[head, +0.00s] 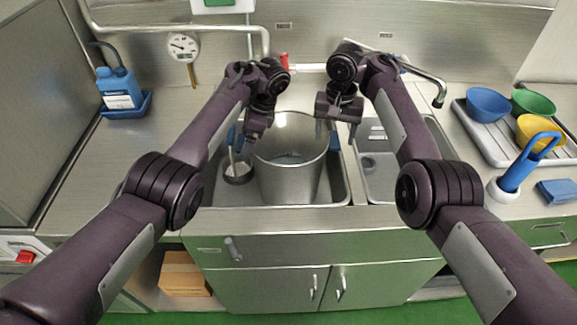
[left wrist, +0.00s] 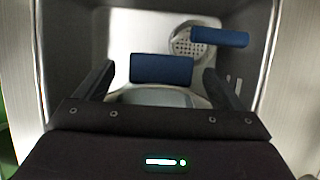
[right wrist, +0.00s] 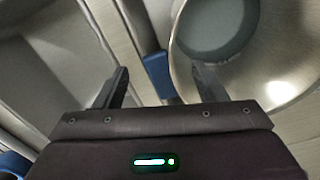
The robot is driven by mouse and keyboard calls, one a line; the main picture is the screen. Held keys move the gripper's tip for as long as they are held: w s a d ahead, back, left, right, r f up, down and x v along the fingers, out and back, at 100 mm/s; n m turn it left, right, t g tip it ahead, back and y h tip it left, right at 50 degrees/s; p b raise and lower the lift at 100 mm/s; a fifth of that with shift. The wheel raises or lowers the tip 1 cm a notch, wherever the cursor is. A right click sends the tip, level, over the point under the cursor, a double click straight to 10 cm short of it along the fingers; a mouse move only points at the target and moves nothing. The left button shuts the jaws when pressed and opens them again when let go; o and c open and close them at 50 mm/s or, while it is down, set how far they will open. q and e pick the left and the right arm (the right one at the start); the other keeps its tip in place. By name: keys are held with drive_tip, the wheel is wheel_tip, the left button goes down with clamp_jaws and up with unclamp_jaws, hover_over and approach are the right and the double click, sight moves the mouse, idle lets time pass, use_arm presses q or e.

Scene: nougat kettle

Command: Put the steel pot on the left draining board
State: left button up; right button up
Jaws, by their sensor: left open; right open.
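The tall open steel pot (head: 290,180) stands upright in the left sink basin. It has blue grips at its sides. My left gripper (head: 255,136) is open above the pot's left rim. In the left wrist view a blue grip (left wrist: 162,68) lies between its open fingers; I cannot tell if they touch it. My right gripper (head: 336,127) is open over the pot's right rim. In the right wrist view a blue grip (right wrist: 157,75) shows between the fingers, beside the pot's rim and inside (right wrist: 215,30). The left draining board (head: 130,180) is bare steel.
A blue-handled item (head: 238,172) is at the drain, left of the pot. A blue bottle (head: 118,88) in a blue tray stands at the back left. The right basin (head: 375,165) adjoins. Several bowls (head: 488,104) and a blue-handled brush (head: 525,165) are at the right.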

use_arm(q)
drive_tip(key=shift+x, duration=2.15)
use_arm(e)
drive_tip(key=shift+w+f, duration=0.1)
drive_tip(key=shift+f, duration=1.35)
use_arm(q)
drive_tip(key=c, duration=1.4)
use_arm(e)
drive_tip(key=c, duration=1.4)
use_arm(q)
clamp_jaws()
use_arm(e)
clamp_jaws()
use_arm(q)
drive_tip(key=shift+w+d+r, duration=0.1)
drive_tip(key=shift+r, duration=0.1)
use_arm(e)
drive_tip(key=shift+a+r, duration=0.1)
drive_tip(key=shift+r, duration=0.1)
use_arm(q)
drive_tip(key=shift+w, duration=0.15)
use_arm(e)
drive_tip(key=shift+w, duration=0.2)
